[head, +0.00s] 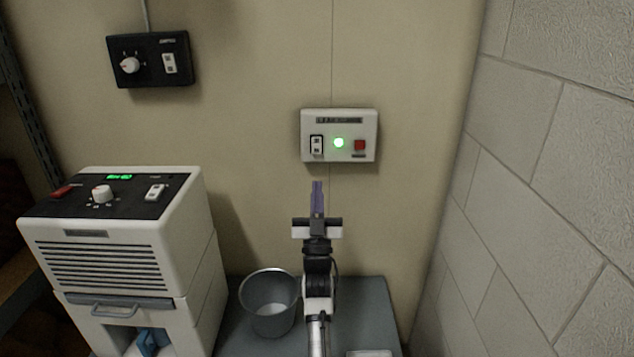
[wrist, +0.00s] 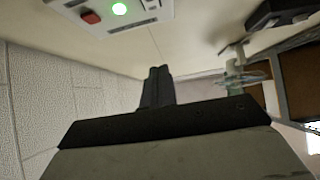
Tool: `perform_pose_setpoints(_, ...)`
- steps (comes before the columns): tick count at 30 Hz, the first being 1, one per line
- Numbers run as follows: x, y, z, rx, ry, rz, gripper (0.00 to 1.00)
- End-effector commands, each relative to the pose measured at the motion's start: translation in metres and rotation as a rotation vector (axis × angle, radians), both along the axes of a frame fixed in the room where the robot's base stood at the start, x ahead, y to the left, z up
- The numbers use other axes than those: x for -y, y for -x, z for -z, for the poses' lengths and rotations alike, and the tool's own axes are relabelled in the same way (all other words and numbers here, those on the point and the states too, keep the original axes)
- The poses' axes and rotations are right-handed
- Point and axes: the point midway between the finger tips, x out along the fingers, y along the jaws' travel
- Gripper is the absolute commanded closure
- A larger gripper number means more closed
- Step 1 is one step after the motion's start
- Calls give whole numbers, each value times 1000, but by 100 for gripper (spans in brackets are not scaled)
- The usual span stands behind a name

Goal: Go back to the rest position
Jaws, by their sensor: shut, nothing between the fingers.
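My gripper (head: 317,187) is shut and empty. In the head view it points up and away, just below a white wall panel (head: 368,122). A gap of bare wall shows between the fingertips and the panel in that view. The panel has a switch (head: 316,145), a lit green lamp (head: 339,142) and a red button (head: 360,145). In the wrist view my gripper's fingers (wrist: 158,86) lie together, and the panel (wrist: 148,20) shows at the top left. No marker for a rest position shows.
A white machine (head: 190,250) with a knob and a lit green display stands at the left. A grey bucket (head: 270,305) sits on a grey surface (head: 372,300) beside my arm. A black control box (head: 150,75) is on the wall. A block wall (head: 560,180) closes off the right.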

Motion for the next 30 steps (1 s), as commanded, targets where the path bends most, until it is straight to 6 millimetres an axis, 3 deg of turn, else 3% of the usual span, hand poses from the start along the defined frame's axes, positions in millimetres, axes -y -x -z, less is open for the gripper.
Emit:
perform_pose_setpoints(13,-1,5,2,2,1,-2,100)
perform_pose_setpoints(16,-15,9,-7,16,5,-25,100)
perform_pose_setpoints(20,-67,29,-41,67,17,-112,100)
perform_pose_setpoints(23,-123,61,-80,129,28,-213,100)
perform_pose_setpoints(26,-176,103,-117,193,34,-320,100)
perform_pose_setpoints(30,-239,177,-166,287,34,-470,100)
